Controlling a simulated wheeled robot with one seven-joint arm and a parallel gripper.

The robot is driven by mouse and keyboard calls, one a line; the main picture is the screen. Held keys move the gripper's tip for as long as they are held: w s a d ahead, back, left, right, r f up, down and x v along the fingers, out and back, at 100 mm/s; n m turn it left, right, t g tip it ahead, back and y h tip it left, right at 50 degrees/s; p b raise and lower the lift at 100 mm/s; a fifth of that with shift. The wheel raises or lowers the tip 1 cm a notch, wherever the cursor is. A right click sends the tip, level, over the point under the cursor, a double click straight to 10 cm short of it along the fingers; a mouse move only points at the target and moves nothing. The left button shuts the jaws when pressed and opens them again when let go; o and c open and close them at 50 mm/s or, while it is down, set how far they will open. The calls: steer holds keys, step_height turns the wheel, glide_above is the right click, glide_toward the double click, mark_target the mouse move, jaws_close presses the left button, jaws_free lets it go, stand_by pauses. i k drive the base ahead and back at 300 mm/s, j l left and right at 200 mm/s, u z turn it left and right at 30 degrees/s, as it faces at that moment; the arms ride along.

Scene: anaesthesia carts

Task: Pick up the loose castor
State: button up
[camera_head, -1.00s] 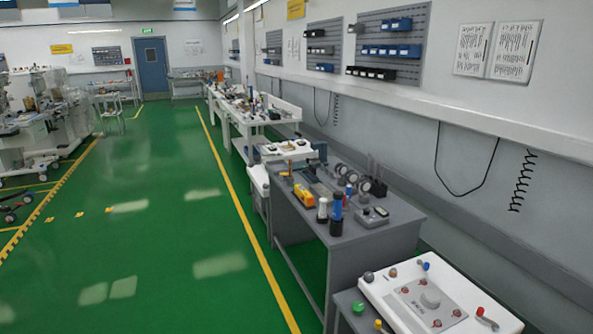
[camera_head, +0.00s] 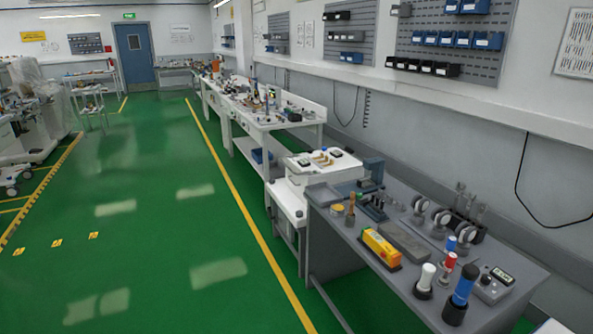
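I cannot make out a loose castor for certain. Several small round grey-and-white parts, gauges or wheels, stand on the grey bench (camera_head: 401,281) at right; one round part (camera_head: 420,204) is near its back edge, and I cannot tell what they are. At the far left, a cart base (camera_head: 12,178) with wheels stands on the floor, partly cut off by the frame. My gripper is not in view.
The green floor (camera_head: 150,240) left of the yellow line is clear.

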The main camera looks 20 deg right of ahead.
mark_target(420, 204)
steer(key=i+z, duration=0.15)
steer(key=i, duration=0.35)
steer(key=i+z, duration=0.15)
steer(key=i, duration=0.35)
steer(key=i+j+z, duration=0.2)
steer(key=i, duration=0.3)
steer(key=i+l+z, duration=0.15)
steer(key=i+z, duration=0.9)
steer(key=i+l+z, duration=0.1)
steer(key=i+l, duration=0.2)
steer(key=i, duration=0.1)
